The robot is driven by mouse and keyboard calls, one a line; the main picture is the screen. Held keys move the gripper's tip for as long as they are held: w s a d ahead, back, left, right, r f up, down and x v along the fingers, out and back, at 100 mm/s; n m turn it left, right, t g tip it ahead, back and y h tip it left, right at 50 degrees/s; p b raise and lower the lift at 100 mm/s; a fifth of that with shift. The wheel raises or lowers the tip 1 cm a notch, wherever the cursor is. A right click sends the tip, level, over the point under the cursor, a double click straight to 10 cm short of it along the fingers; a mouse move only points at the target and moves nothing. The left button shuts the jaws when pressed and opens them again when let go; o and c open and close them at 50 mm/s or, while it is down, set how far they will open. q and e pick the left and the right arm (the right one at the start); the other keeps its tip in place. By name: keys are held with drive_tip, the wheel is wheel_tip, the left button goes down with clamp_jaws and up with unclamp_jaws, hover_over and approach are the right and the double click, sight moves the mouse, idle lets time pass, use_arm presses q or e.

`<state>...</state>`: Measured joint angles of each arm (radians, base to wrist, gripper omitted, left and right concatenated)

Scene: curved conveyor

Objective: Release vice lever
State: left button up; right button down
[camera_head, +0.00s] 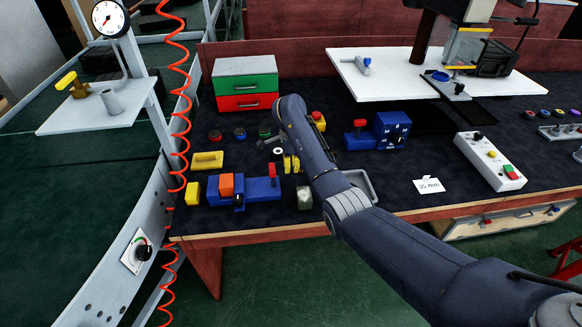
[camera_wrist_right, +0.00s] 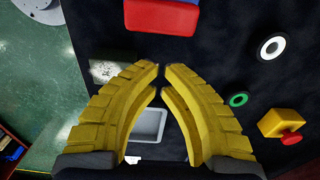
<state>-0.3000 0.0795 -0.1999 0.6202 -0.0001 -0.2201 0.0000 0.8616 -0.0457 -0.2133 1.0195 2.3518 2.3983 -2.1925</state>
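A blue vice (camera_head: 258,189) lies near the front left of the bench, with an orange block (camera_head: 226,184) at its left part. Its red lever (camera_head: 272,170) stands upright on the right part. In the right wrist view, the red lever (camera_wrist_right: 160,15) shows large at the top edge, with blue beside it. My right gripper (camera_head: 290,166) has yellow fingers and hangs just right of the lever, apart from it. In the wrist view its fingertips (camera_wrist_right: 160,70) nearly meet, with nothing between them. My left gripper is out of view.
A grey metal block (camera_head: 305,198) and a tray (camera_head: 368,186) lie near my right gripper. An emergency button (camera_head: 318,120) and a blue box with dials (camera_head: 392,130) stand behind. A yellow block (camera_head: 207,160) lies left. A coiled red hose (camera_head: 180,100) hangs at the bench's left edge.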

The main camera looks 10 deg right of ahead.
sight(273, 177)
drive_tip(key=a+r, duration=0.1)
drive_tip(key=a+h, duration=0.1)
drive_tip(key=a, duration=0.1)
drive_tip(key=shift+w+r, duration=0.1)
drive_tip(key=shift+r, duration=0.3)
idle(0.5)
